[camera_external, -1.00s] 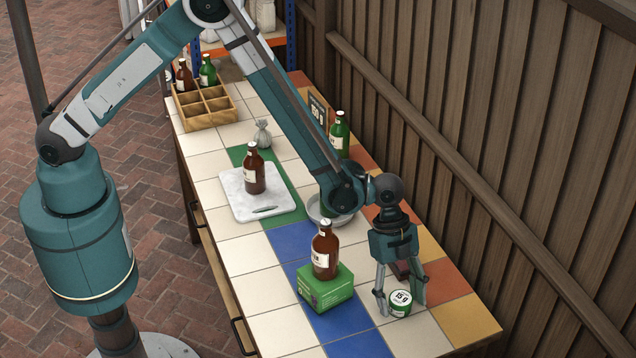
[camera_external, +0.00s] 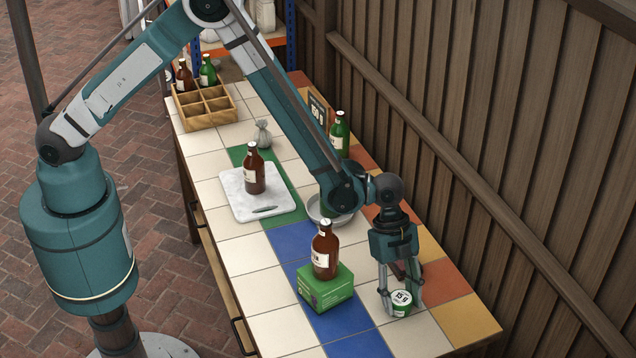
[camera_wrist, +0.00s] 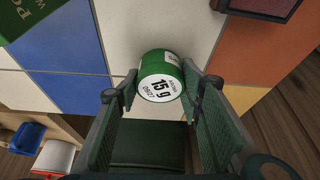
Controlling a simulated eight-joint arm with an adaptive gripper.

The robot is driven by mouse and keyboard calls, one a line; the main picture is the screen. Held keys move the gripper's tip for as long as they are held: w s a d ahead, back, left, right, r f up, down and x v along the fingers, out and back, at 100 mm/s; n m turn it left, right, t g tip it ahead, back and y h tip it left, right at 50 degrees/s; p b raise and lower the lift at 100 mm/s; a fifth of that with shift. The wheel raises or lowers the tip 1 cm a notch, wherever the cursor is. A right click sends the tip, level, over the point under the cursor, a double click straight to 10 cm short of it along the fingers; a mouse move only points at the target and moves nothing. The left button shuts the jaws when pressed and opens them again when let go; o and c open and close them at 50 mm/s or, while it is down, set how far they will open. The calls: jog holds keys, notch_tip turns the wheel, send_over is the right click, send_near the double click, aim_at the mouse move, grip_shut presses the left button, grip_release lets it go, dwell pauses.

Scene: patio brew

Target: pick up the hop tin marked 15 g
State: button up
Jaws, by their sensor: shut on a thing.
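The hop tin (camera_external: 401,303) is a small green tin with a white lid marked 15 g. It sits at the near right end of the tiled table. In the wrist view the tin (camera_wrist: 160,86) lies between my fingertips with its label facing the camera. My gripper (camera_external: 402,297) points down with one finger on each side of the tin and is shut on it. The tin seems to be at table height; I cannot tell whether it touches the tiles.
A brown bottle (camera_external: 325,252) stands on a green box (camera_external: 325,288) left of my gripper. A metal bowl (camera_external: 330,212), a white board (camera_external: 258,204) with another bottle, a green bottle (camera_external: 340,135) and a wooden crate (camera_external: 207,117) stand farther back. The wooden fence (camera_external: 500,150) rises at right.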

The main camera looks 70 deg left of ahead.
aim_at(401, 297)
jog(key=shift+r, duration=0.15)
jog(key=shift+r, duration=4.85)
jog(key=shift+w+a, duration=0.1)
